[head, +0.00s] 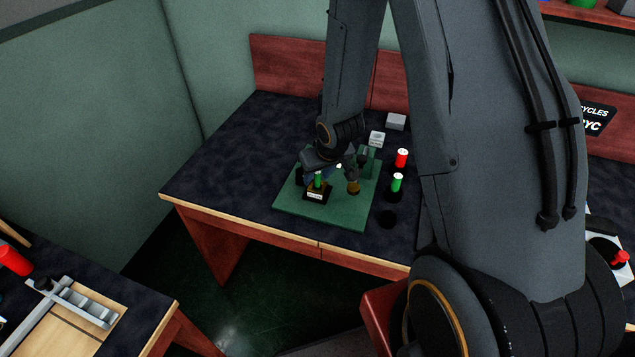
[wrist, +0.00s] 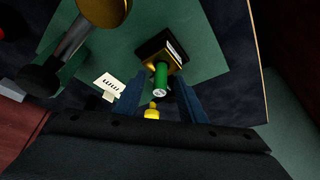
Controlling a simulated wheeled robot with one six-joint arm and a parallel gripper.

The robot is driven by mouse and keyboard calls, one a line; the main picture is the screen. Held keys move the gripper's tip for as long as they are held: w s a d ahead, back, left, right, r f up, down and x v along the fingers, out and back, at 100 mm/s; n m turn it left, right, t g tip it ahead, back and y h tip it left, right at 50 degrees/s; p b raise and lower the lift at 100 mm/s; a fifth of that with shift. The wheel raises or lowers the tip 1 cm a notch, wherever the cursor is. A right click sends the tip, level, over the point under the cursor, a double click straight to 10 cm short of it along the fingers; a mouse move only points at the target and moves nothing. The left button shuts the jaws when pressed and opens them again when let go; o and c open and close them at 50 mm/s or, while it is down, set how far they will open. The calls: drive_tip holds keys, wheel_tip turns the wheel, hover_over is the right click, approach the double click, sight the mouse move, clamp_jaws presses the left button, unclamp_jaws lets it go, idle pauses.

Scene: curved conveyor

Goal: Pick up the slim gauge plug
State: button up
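A slim green plug (wrist: 162,76) with a pale end face stands in a black and gold holder (wrist: 150,46), seen from above in the wrist view. It looks like the gauge plug. In the head view the green plug (head: 318,180) shows in its labelled holder (head: 315,195) on the green mat (head: 345,220). My gripper (wrist: 160,92) is open, its two blue fingers on either side of the plug's end. Contact cannot be told. A small yellow piece (wrist: 152,112) shows between the fingers, nearer the palm. In the head view my gripper (head: 318,170) partly hides the plug.
A brass-coloured knobbed part (head: 353,186) stands close right of the holder. Another green plug (head: 397,183) and a red plug (head: 402,157) stand right of the mat. Grey blocks (head: 396,122) lie behind. The table's left side (head: 225,170) is clear.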

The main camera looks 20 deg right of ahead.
clamp_jaws()
